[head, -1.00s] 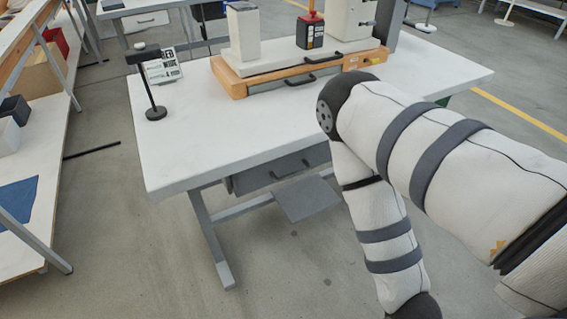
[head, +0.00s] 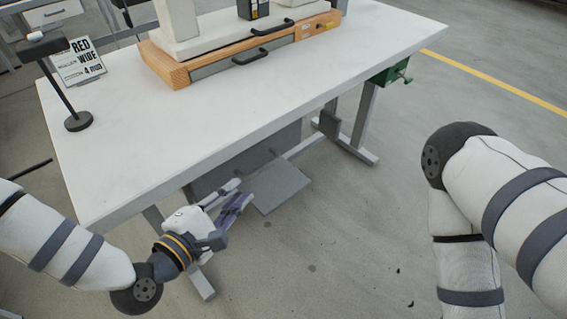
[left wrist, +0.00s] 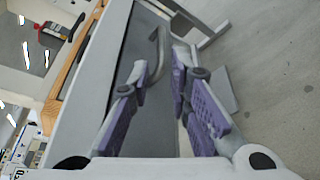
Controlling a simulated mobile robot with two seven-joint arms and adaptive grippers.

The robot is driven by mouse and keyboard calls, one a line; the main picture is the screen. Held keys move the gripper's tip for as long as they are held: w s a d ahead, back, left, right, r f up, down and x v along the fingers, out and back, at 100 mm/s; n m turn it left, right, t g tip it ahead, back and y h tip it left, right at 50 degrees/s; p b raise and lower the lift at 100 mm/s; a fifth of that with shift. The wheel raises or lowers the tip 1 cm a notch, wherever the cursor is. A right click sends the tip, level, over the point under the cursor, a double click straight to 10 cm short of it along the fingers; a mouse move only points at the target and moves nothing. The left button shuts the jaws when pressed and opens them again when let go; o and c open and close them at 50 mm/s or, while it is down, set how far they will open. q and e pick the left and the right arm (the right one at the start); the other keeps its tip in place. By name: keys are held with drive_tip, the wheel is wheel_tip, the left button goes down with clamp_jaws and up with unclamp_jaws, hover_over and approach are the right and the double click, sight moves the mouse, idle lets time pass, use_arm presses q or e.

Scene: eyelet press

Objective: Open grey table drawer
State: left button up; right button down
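The grey table drawer (head: 262,146) hangs under the front edge of the white tabletop and looks closed. Its front also shows in the left wrist view (left wrist: 128,60), with the dark bar handle (left wrist: 157,52) on it. My left gripper (head: 240,193) is below the table edge, in front of the drawer, and partly hides it in the head view. In the left wrist view its purple-padded fingers (left wrist: 160,78) are apart, with the handle just ahead of and between their tips. Contact cannot be told. My right gripper is out of view; only my right arm shows.
The white table (head: 240,85) carries an orange-edged press base (head: 225,62) with dark handles, a black stand (head: 70,100) and a sign (head: 78,62). A grey plate (head: 275,187) sits low beneath. A green clamp (head: 392,75) is on the right edge. Floor in front is clear.

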sight(260, 170)
use_arm(q)
drive_tip(key=x, duration=1)
drive_tip(key=shift+w+d+f+b, duration=0.2)
drive_tip(key=shift+w+d+b, duration=0.05)
drive_tip(key=shift+d+b, duration=0.1)
clamp_jaws()
